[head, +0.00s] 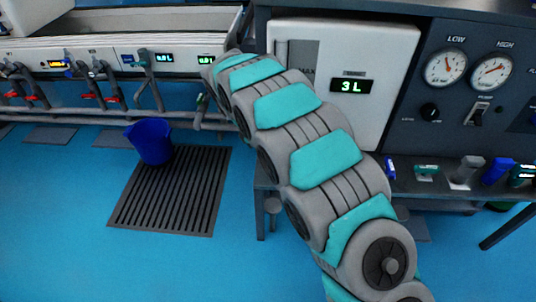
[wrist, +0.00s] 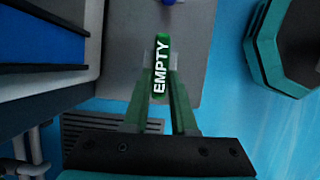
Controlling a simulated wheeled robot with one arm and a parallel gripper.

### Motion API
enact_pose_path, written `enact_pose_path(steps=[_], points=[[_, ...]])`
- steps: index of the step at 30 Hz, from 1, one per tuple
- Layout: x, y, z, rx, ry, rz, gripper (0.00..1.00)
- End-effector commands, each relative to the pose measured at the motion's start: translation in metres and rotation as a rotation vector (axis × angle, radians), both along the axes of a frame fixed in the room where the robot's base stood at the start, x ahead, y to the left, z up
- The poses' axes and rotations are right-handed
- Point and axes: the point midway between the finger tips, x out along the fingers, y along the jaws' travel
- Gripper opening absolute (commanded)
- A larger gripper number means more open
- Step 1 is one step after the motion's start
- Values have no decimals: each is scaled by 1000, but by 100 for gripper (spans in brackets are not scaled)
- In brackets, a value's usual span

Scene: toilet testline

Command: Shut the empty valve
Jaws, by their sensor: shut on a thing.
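The empty valve's green handle (wrist: 160,70), marked EMPTY in white, shows in the wrist view. My gripper (wrist: 163,100) has its two fingers on either side of this handle and is shut on it. The handle stands lengthwise between the fingers in that view. In the head view my arm crosses the middle and hides the gripper and most of the valve area below the white tank box (head: 366,60). That box has a display reading 3 L.
A blue bucket (head: 152,142) stands on a dark floor grate (head: 172,190) at the left. Pipes and taps with red handles (head: 100,97) line the left wall. A panel with two gauges (head: 446,67) is at the right, above a shelf with several coloured handles or blocks. Blue floor in front is open.

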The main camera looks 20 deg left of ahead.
Motion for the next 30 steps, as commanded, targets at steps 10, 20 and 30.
enact_pose_path(steps=[10,20,30], points=[[1,0,0,-1,0,-51,0],[1,0,0,-1,0,-51,28],[1,0,0,-1,-1,-51,55]])
